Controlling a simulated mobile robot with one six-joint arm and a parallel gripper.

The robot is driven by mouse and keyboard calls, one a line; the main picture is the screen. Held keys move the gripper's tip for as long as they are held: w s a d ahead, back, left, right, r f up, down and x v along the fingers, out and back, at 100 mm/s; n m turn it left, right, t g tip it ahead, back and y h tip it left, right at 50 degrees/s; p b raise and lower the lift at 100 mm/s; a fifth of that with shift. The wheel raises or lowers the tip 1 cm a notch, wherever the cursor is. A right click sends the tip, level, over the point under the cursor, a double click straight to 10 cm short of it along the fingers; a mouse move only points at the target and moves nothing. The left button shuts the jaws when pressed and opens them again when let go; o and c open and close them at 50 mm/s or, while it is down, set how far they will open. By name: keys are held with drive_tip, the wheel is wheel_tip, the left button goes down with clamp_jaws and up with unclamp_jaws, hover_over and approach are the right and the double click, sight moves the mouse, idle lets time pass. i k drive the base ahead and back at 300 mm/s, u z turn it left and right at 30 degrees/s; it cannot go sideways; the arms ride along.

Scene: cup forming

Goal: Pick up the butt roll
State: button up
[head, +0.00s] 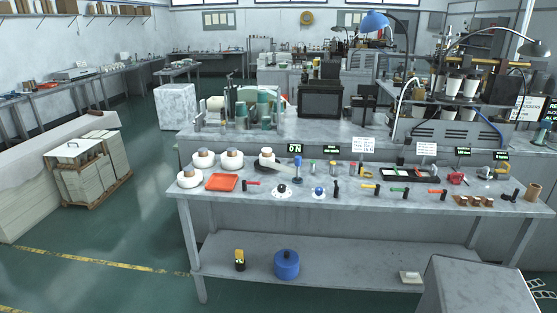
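Several white rolls with brown centres stand at the left end of the front table, and I cannot tell which one is the butt roll. One is the front left roll (190,179). Behind it are the back left roll (203,160) and the middle roll (231,161). Another roll (265,159) stands further right, partly hidden by a dark tool beside a blue-handled upright tool (297,170). All rest on the tabletop, apart from any gripper. My gripper is not in view.
An orange tray (222,182) lies close to the rolls. Small tools and black trays (405,174) fill the table's middle and right. A blue canister (286,264) stands on the lower shelf. A loaded pallet (88,172) stands on the left floor; the floor before the table's left is clear.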

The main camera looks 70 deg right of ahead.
sight(267, 154)
drive_tip(key=z, duration=1.1)
drive_tip(key=i, duration=0.5)
drive_tip(key=u, duration=0.2)
